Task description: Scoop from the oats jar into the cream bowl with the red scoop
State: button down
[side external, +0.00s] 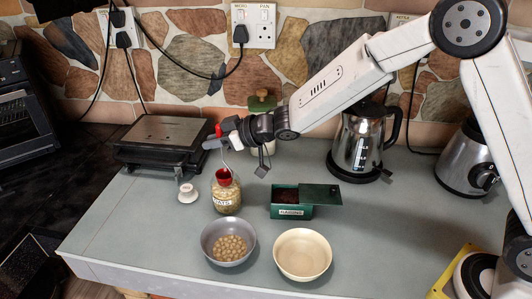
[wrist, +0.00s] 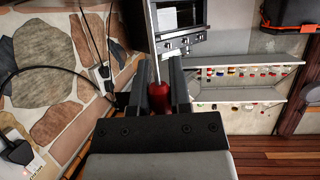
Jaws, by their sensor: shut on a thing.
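My gripper (side external: 214,142) is shut on the handle of the red scoop, above the oats jar. In the wrist view, the red handle (wrist: 159,98) sits between the two dark fingers, with its thin shaft running away from me. The shaft drops to the red scoop cup (side external: 223,177) at the mouth of the glass oats jar (side external: 227,201). I cannot tell how deep the cup sits or whether it holds oats. The jar is upright, labelled, with pale contents. The cream bowl (side external: 303,270) stands at the front, right of the jar, and looks empty.
A grey bowl (side external: 209,243) of round beige pieces stands left of the cream bowl. A green box (side external: 292,211) with dark contents and a partly slid lid is behind it. A kettle (side external: 362,145), a blender (side external: 462,165) and a flat appliance (side external: 165,137) stand farther back.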

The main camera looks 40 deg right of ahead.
aim_at(218, 173)
jog(key=shift+f, duration=3.15)
notch_tip(218, 173, up, 12)
jog(key=shift+f, duration=0.25)
dwell(0.7)
dwell(0.4)
jog(key=s+d+f+n+g+y, duration=0.1)
jog(key=s+f+n+g+y, duration=0.1)
jog(key=s, duration=1.2)
jog(key=s+d+f+n+g+y, duration=0.1)
jog(key=s+f+n+g+y, duration=0.2)
jog(key=s+n+g, duration=0.4)
jog(key=s+f, duration=0.1)
jog(key=s, duration=0.6)
jog(key=shift+s+d+f, duration=0.2)
jog(key=shift+d+f, duration=0.15)
jog(key=shift+w, duration=0.1)
